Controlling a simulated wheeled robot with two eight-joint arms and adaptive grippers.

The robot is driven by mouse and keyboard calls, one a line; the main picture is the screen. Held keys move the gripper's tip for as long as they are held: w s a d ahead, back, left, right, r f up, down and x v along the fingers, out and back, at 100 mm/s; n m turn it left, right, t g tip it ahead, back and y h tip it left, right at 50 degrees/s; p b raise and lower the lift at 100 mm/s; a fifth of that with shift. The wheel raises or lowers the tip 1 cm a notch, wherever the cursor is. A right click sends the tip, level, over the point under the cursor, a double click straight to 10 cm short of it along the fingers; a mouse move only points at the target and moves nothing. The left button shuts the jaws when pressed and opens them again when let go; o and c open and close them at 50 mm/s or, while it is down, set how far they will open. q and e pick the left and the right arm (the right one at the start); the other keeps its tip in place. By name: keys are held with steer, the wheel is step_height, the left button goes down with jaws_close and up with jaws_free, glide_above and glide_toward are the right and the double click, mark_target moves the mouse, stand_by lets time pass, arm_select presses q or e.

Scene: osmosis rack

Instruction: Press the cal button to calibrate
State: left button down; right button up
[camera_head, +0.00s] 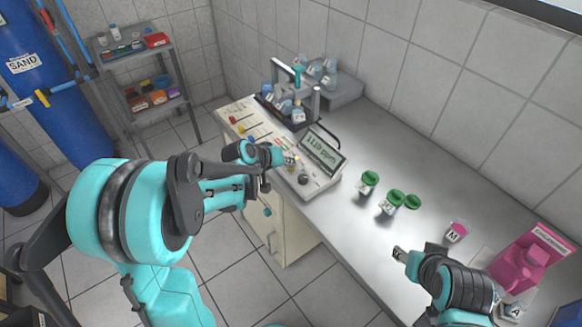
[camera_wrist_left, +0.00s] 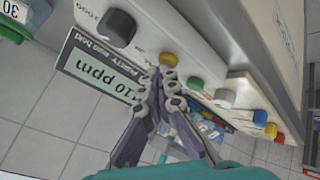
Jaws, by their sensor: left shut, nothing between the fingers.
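The meter (camera_head: 322,178) stands on the bench's left part, with a lit ppm display (camera_head: 322,150) and a black knob (camera_head: 303,179). In the left wrist view, its display (camera_wrist_left: 95,82), black knob (camera_wrist_left: 117,27) and a yellow button (camera_wrist_left: 168,60) show; small lettering beside the button is hard to read. My left gripper (camera_head: 288,158) is shut and empty at the meter's front. In the left wrist view, its fingertips (camera_wrist_left: 169,78) are right at the yellow button; I cannot tell whether they touch it. My right gripper (camera_head: 399,253) hangs over the bench's front edge; its jaw state is unclear.
Colored knobs (camera_wrist_left: 260,117) line the panel beside the meter. A rack with bottles (camera_head: 298,95) stands behind it. Green-lidded jars (camera_head: 369,180), a pink-lidded jar (camera_head: 457,231) and a pink container (camera_head: 525,262) stand to the right.

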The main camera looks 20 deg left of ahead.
mark_target(289, 169)
arm_select(q)
steer(key=shift+f, duration=0.15)
stand_by(0.3)
steer(key=shift+r+p, duration=0.65)
steer(key=shift+r, duration=0.3)
steer(key=shift+r, duration=0.1)
step_height(289, 169, up, 5)
steer(key=p, duration=0.4)
stand_by(0.3)
